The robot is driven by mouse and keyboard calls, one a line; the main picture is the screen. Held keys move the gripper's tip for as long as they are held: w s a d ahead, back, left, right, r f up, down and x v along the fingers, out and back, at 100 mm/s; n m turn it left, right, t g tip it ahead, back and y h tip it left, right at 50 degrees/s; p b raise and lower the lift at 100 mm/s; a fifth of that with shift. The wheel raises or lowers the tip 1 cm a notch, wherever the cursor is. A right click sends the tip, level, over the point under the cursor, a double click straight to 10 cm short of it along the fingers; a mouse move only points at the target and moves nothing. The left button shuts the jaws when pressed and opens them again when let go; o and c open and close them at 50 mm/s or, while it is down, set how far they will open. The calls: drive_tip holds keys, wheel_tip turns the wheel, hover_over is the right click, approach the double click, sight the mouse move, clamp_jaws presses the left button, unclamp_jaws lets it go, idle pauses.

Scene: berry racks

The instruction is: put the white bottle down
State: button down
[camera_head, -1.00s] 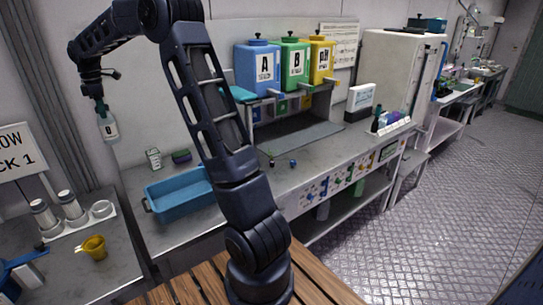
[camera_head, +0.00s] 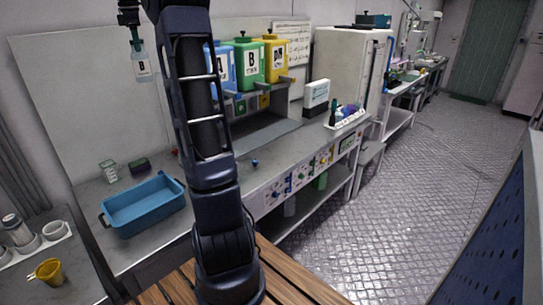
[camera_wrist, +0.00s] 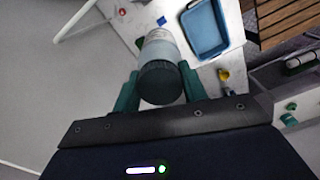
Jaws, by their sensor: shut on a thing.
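The white bottle (camera_head: 142,66) has a label with a "B" and hangs upright below my gripper (camera_head: 135,42), high above the bench at the upper left of the head view. In the wrist view my gripper (camera_wrist: 158,92) has its two green fingers shut on the bottle (camera_wrist: 160,46), on either side of its dark cap. Nothing touches the bottle from below. My arm stands in front of part of the bench and the blue container marked "A".
The grey bench (camera_head: 262,183) carries a blue bin (camera_head: 145,208), a small white-green box (camera_head: 108,171) and a dark box (camera_head: 139,166). Containers "B" (camera_head: 249,62) and yellow (camera_head: 277,58) stand on a shelf.

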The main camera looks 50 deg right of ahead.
drive_tip(key=s+d+r+m, duration=0.1)
drive_tip(key=s+d+r, duration=0.1)
drive_tip(key=s+d, duration=0.35)
drive_tip(key=s+d+r+m, duration=0.2)
drive_tip(key=d, duration=0.7)
drive_tip(key=s+d+f+m, duration=0.2)
drive_tip(key=d+f, duration=0.3)
drive_tip(key=d, duration=0.3)
drive_tip(key=s+d+f+m, duration=0.2)
drive_tip(key=d+f, duration=0.3)
drive_tip(key=d, duration=0.2)
drive_tip(key=s+d+f+m, duration=0.4)
drive_tip(key=s+d+f, duration=0.1)
drive_tip(key=d+f, duration=0.4)
drive_tip(key=s+d+f+m, duration=0.3)
drive_tip(key=s+d+f, duration=0.2)
drive_tip(key=d+f, duration=0.4)
wheel_tip(320, 180, down, 20)
drive_tip(key=shift+d, duration=0.15)
drive_tip(key=shift+s+f, duration=0.1)
drive_tip(key=c, duration=0.8)
unclamp_jaws()
